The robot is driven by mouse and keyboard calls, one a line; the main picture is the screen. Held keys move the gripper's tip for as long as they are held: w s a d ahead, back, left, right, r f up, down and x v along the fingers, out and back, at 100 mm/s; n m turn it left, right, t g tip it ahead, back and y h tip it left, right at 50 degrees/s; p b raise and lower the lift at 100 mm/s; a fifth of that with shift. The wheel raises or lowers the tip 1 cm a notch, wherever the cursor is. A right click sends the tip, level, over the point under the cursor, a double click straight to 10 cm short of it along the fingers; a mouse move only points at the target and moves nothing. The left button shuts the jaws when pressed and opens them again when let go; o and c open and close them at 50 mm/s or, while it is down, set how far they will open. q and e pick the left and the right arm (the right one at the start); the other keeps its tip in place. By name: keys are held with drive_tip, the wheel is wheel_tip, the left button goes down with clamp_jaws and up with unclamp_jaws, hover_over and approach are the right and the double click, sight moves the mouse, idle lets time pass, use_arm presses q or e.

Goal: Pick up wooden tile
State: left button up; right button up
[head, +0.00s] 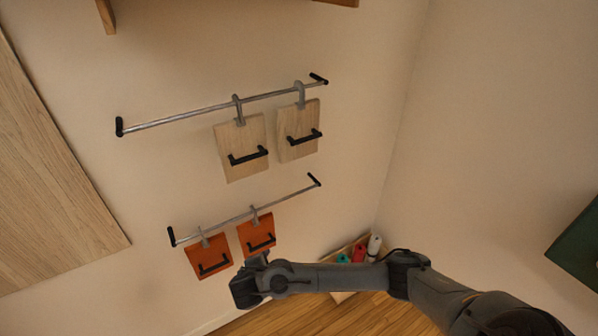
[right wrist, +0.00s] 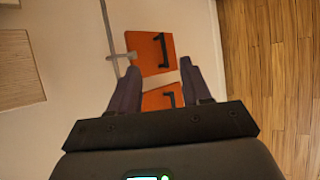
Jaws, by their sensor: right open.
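Two light wooden tiles hang side by side by grey hooks from the upper rail in the head view, a left wooden tile (head: 238,138) and a right wooden tile (head: 296,143). Each has a black handle on its face. Two orange tiles, a left one (head: 200,263) and a right one (head: 253,241), hang on the lower rail. My right gripper (head: 243,284) is below the orange tiles, well below the wooden ones. In the right wrist view the right gripper (right wrist: 160,82) is open, its fingers spread before an orange tile (right wrist: 158,98), with nothing visibly held. My left gripper is out of view.
The upper rail (head: 180,116) and lower rail (head: 222,222) are fixed to the wall. A large wooden panel (head: 45,180) is at the left. A low box (head: 342,295) with colourful items stands in the corner, partly behind my right arm. A dark green object (head: 580,250) is at the right edge.

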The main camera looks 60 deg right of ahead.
drive_tip(key=w+d+r+m+h+b, duration=0.1)
drive_tip(key=w+d+r+h+b, duration=0.15)
drive_tip(key=w+d+r, duration=0.35)
drive_tip(key=w+d+r+m+h+b, duration=0.1)
drive_tip(key=w+d+r+h+b, duration=0.2)
drive_tip(key=d, duration=0.4)
drive_tip(key=m+h+b, duration=0.1)
drive_tip(key=m+b, duration=0.2)
drive_tip(key=b, duration=0.3)
approach(303, 141)
drive_tip(key=w+f, duration=0.1)
drive_tip(key=shift+m+g, duration=0.3)
drive_tip(key=shift+g, duration=0.1)
drive_tip(key=d, duration=0.2)
drive_tip(key=w+d, duration=0.1)
drive_tip(key=d, duration=0.1)
drive_tip(key=shift+d+r, duration=0.2)
drive_tip(key=shift+d, duration=0.1)
drive_tip(key=shift+s+x, duration=0.1)
drive_tip(key=shift+x, duration=1.2)
drive_tip(key=shift+s+x, duration=0.15)
drive_tip(key=shift+x, duration=1.15)
drive_tip(key=shift+w+d+f, duration=0.1)
drive_tip(key=shift+d+f, duration=0.1)
drive_tip(key=shift+d, duration=0.3)
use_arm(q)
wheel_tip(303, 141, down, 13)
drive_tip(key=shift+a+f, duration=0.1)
use_arm(e)
drive_tip(key=shift+c, duration=0.4)
